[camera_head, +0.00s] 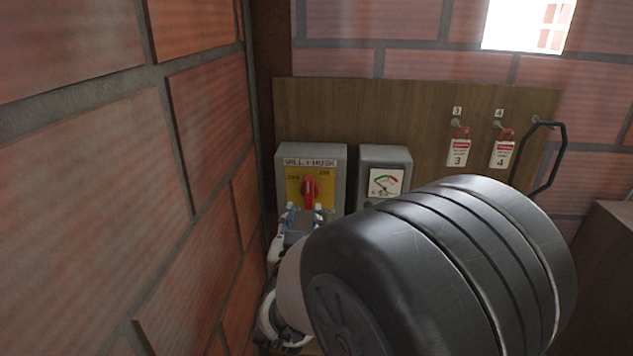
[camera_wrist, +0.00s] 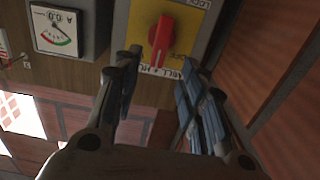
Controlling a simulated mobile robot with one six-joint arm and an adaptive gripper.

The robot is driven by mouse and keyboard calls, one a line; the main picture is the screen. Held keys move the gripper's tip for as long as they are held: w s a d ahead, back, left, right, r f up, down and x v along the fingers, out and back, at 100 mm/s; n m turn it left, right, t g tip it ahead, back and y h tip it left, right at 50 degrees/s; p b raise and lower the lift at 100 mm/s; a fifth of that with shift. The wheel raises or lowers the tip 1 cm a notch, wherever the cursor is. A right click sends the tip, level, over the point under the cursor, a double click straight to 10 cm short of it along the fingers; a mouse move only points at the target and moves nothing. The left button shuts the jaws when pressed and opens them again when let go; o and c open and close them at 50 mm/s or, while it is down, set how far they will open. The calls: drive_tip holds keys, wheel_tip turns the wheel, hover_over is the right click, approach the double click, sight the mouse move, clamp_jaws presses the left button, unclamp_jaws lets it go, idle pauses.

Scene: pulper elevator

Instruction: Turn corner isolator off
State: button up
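The corner isolator (camera_head: 336,165) is a grey box on a wooden board, beside the left brick wall. My gripper (camera_head: 304,212) is just below the knob, partly hidden by my arm. In the upside-down wrist view, my gripper (camera_wrist: 160,62) is open and empty. The red knob (camera_wrist: 162,38) lies in line with the gap between its fingers; I cannot tell whether they touch it.
A grey meter box (camera_head: 386,155) with a dial stands right of the isolator. Tags 3 (camera_head: 458,154) and 4 (camera_head: 502,154) hang with red padlocks farther right, near a black bent handle (camera_head: 551,170). The left brick wall (camera_head: 215,120) is close to my gripper.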

sight(308, 193)
drive_tip(key=w, duration=1)
drive_tip(key=shift+d, duration=0.2)
clamp_jaws()
